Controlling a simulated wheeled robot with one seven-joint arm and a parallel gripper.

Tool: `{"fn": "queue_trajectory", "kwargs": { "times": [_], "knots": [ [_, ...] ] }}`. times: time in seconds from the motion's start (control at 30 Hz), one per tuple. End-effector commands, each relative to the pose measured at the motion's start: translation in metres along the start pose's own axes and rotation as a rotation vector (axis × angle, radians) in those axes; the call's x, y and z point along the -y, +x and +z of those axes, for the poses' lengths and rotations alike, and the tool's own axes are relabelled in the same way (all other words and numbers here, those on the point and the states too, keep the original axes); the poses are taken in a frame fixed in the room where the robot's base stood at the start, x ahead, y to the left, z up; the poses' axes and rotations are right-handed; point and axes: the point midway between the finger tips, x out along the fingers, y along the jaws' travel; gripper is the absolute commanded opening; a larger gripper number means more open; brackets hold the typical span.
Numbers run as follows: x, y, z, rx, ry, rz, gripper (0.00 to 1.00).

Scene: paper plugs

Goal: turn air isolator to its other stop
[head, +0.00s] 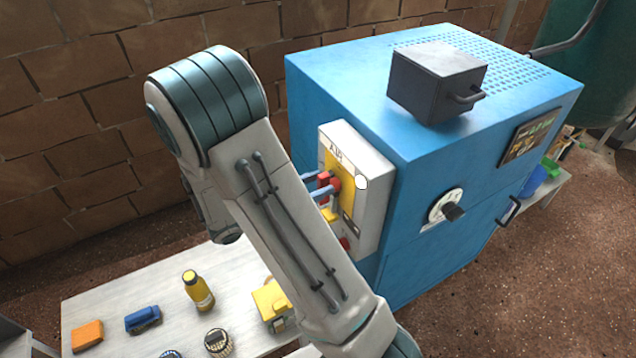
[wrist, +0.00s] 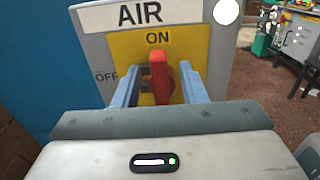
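The air isolator is a pale box labelled AIR (head: 378,170) on the side of the blue cabinet, with a yellow plate (wrist: 122,48) marked ON at the top and OFF at the left. Its red handle (wrist: 158,74) stands upright, in line with ON; it also shows in the head view (head: 324,178). My gripper (wrist: 158,88) has its two blue fingers on either side of the handle. Gaps show between the handle and both fingers, so it looks open and not clamped. The handle's lower end is hidden behind my gripper body.
The blue cabinet (head: 450,190) carries a dark box with a handle (head: 435,85) on top and a dial (head: 445,207) on its front. A pale table (head: 125,295) at lower left holds a yellow bottle (head: 198,291), a blue item (head: 143,319) and an orange block (head: 87,335).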

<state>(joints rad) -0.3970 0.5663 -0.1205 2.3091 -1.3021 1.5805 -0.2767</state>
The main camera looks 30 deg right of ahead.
Motion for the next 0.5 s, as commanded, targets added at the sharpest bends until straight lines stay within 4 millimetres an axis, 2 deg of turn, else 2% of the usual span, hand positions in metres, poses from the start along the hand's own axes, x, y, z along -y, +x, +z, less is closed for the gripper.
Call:
{"fn": "queue_trajectory", "kwargs": {
  "times": [0.3, 0.33, 0.47, 0.5],
  "knots": [
    [0.0000, 0.0036, -0.0001, -0.001, 0.000, 0.001, 0.38],
    [0.0000, 0.0036, -0.0001, -0.001, 0.000, 0.001, 0.35],
    [-0.0001, 0.0035, 0.0000, -0.001, 0.000, 0.000, 0.00],
    [-0.0001, 0.0035, -0.0001, -0.001, 0.000, 0.000, 0.00]
  ]
}}
